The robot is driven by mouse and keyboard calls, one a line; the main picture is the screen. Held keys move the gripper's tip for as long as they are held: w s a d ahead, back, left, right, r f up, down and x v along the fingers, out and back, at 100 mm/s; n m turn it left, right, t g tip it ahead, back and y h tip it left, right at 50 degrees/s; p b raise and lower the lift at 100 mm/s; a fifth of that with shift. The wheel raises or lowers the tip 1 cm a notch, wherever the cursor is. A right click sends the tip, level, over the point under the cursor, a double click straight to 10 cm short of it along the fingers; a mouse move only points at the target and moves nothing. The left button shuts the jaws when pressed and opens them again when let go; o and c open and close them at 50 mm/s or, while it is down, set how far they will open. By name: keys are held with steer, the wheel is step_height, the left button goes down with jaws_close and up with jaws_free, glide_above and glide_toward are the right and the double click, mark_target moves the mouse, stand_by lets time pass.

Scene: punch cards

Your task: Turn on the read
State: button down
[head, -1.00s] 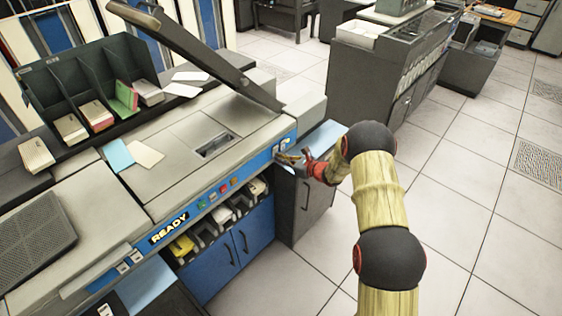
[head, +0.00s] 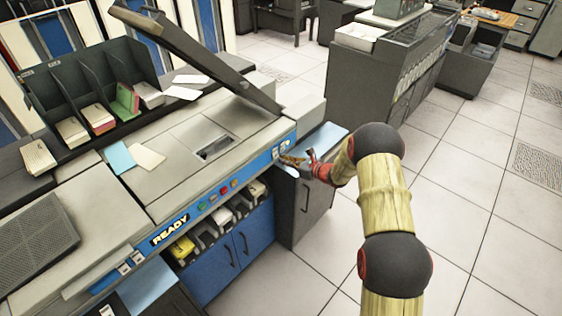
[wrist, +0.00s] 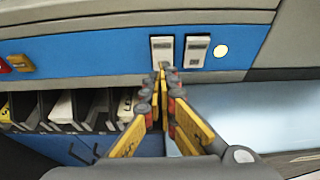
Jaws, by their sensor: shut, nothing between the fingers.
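Two white rocker switches sit side by side on the blue front strip of the machine. In the wrist view the left switch (wrist: 162,48) is right above my fingertips, and the right switch (wrist: 197,50) is a little to the right. Their labels are too small to read. My gripper (wrist: 164,72) is shut and empty, its tips at the lower edge of the left switch; I cannot tell whether they touch it. In the head view my gripper (head: 284,158) is at the right end of the blue strip, partly hiding the switches (head: 282,147).
A round pale light (wrist: 221,50) is right of the switches. Colored buttons (head: 225,187) and a READY sign (head: 170,230) lie farther left on the strip. Card trays (head: 222,216) are below. A grey cabinet (head: 308,205) stands beneath my gripper. Open floor lies to the right.

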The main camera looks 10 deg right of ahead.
steer(key=p+v, duration=0.2)
steer(key=v, duration=0.9)
steer(key=shift+s+r, duration=0.15)
steer(key=shift+r, duration=0.3)
